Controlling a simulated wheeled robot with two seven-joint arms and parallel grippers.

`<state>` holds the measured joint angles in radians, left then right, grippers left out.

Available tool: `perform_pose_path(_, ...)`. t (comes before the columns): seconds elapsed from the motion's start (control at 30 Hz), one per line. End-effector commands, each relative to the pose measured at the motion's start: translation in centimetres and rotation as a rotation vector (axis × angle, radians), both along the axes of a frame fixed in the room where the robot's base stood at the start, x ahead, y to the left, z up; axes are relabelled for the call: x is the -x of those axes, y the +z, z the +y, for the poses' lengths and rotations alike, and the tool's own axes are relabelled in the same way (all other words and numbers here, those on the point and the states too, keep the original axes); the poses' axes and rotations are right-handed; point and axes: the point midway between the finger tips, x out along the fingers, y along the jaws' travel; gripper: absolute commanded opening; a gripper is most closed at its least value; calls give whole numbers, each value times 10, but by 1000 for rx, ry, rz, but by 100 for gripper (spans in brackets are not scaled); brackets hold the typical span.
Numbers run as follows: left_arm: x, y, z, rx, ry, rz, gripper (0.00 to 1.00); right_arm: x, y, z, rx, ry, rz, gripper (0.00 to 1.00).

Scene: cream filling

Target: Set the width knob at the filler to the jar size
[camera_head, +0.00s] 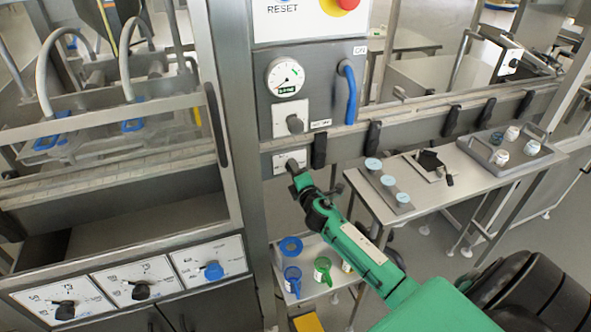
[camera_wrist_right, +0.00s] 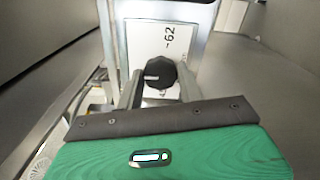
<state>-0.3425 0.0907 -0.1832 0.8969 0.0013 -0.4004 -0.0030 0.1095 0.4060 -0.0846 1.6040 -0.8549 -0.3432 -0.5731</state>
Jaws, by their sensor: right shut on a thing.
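The number 62 shows on the plate beyond the knob, and other marks are partly hidden. My left gripper is not in view.
A gauge (camera_head: 286,77), another knob (camera_head: 295,124) and a blue handle (camera_head: 350,92) sit above on the column. A rail with black clamps (camera_head: 451,122) runs right. A table (camera_head: 440,187) holds jar lids and a tray (camera_head: 513,150). Three knob plates (camera_head: 137,277) are lower left.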

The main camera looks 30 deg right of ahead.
Motion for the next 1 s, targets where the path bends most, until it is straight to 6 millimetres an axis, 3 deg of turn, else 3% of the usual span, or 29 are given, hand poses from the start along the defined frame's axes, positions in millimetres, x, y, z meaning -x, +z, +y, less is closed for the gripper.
perform_pose_path(1.0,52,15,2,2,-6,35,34,0,3,2,938,2,228,15)
